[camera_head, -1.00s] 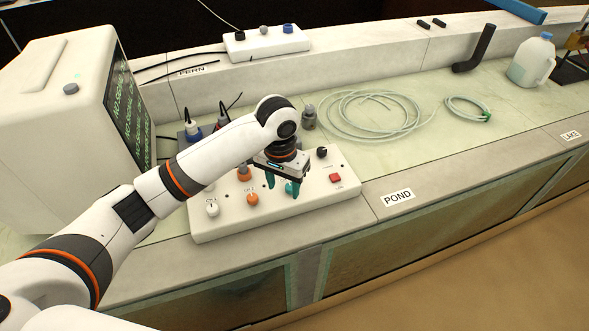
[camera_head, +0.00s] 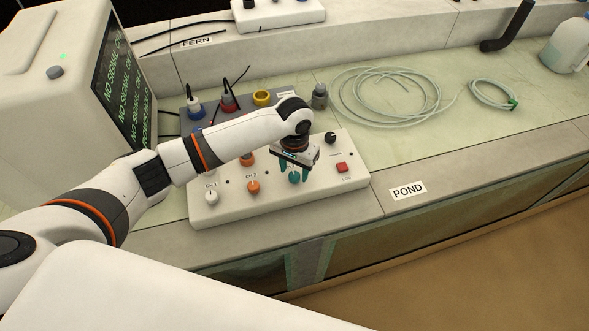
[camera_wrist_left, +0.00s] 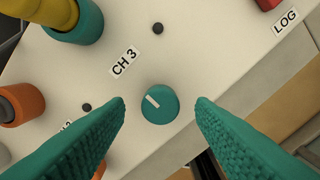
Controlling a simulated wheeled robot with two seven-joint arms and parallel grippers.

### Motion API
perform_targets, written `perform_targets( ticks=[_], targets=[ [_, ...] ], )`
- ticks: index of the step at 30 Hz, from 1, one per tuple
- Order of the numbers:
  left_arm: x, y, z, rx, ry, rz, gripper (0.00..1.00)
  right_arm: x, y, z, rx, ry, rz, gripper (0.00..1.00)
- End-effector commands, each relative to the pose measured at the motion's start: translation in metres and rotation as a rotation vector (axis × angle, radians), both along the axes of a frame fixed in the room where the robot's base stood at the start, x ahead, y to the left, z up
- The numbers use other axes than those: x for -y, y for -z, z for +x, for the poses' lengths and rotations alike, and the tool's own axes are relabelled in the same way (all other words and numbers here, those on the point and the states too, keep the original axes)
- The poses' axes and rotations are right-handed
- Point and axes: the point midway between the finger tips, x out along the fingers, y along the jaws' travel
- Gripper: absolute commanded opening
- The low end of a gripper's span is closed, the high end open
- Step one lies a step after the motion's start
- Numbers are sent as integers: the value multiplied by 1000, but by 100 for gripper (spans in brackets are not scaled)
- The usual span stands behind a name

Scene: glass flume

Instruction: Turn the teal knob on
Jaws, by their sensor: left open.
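The teal knob (camera_head: 294,178) sits on the front row of the white control panel (camera_head: 225,207), by the CH 3 label (camera_wrist_left: 125,62). In the left wrist view the knob (camera_wrist_left: 160,104) is round, with a white line pointing to the upper left. My left gripper (camera_head: 294,175) is open over it. In the wrist view its two teal fingertips (camera_wrist_left: 161,101) stand on either side of the knob, with a visible gap on each side. Whether the tips reach down to knob height I cannot tell. My right gripper is not in view.
A white knob (camera_head: 211,197) and an orange knob (camera_head: 253,187) share the front row. A red button (camera_head: 341,167) and black knob (camera_head: 330,137) are at the right. A teal ring around a yellow piece (camera_wrist_left: 88,22) stands behind the teal knob. A monitor (camera_head: 125,85) is at left.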

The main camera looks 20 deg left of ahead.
Motion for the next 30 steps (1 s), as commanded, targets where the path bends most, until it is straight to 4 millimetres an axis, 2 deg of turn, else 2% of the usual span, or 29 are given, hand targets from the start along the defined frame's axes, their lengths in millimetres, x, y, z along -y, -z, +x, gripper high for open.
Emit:
perform_targets(
  ticks=[4,14,22,30],
  targets=[
    [0,13,0,0,1,1,50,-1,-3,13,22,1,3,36],
    [0,16,0,1,1,1,50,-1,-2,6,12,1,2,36],
    [0,16,0,1,1,1,7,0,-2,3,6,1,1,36],
    [0,15,0,0,24,0,5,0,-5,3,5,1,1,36]
  ],
)
